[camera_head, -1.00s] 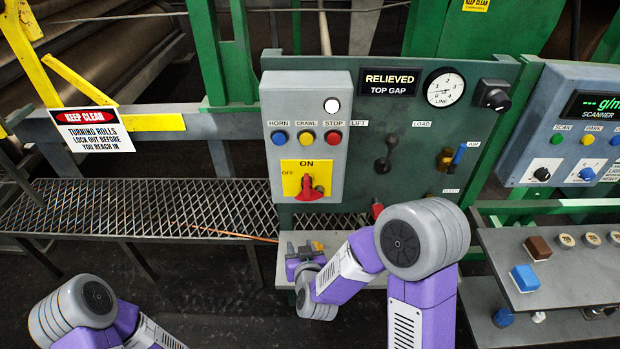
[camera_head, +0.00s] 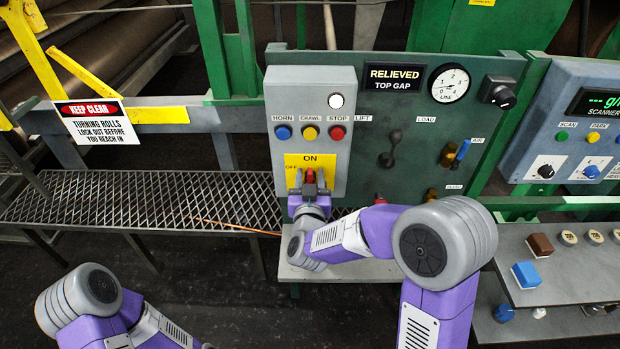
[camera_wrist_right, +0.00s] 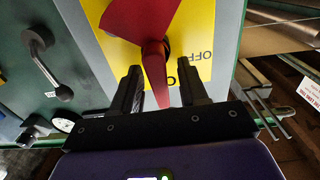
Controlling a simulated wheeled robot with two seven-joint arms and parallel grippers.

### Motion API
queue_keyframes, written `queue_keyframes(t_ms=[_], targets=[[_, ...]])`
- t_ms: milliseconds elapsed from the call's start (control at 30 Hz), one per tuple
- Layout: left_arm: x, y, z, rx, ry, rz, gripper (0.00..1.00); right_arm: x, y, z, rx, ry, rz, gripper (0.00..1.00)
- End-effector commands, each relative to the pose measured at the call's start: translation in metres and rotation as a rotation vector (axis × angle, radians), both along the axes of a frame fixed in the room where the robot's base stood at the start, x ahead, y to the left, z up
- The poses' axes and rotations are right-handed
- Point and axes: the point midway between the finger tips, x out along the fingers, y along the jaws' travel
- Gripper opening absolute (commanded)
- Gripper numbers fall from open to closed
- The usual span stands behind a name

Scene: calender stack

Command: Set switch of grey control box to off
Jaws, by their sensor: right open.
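The grey control box (camera_head: 345,95) is on the dark green panel, with a white lamp and blue, yellow and red buttons. Its red rotary switch (camera_head: 310,178) sits on a yellow plate (camera_head: 325,160) marked ON at the top and OFF at the left. My right gripper (camera_head: 309,185) is in front of the switch and hides part of it. In the right wrist view, the red switch handle (camera_wrist_right: 152,70) lies between the two open black fingers (camera_wrist_right: 160,90), with gaps beside it. My left arm shows at the lower left; its gripper is out of view.
A lever (camera_head: 390,150) and a blue-handled valve (camera_head: 461,152) are on the panel right of the box. A grey shelf (camera_head: 350,268) lies below it. A mesh walkway (camera_head: 140,200) runs to the left. A side bench (camera_head: 560,265) stands at the right.

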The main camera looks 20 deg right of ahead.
Motion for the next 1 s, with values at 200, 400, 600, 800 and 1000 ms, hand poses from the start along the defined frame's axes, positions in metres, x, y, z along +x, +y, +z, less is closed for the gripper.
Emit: queue_keyframes(t_ms=[200,400,600,800,1000], targets=[[0.0000,0.0000,0.0001,0.000,0.000,0.000,0.43,0.0001,0.0001,-0.0001,0.000,0.000,0.000,0.40],[0.0000,0.0000,0.0001,0.000,0.000,0.000,0.43,0.0000,0.0001,0.0000,0.000,0.000,0.001,0.10],[0.0000,0.0001,0.0002,0.000,0.000,0.000,0.43,0.0000,0.0002,0.0000,-0.001,0.000,0.001,0.00],[0.0000,0.0000,0.0021,0.000,0.000,0.000,0.43,0.0002,0.0011,0.0002,-0.031,0.010,0.001,0.00],[0.0000,0.0000,0.0074,0.000,0.000,0.000,0.43,0.0009,0.0040,0.0006,-0.128,0.038,0.002,0.00]])
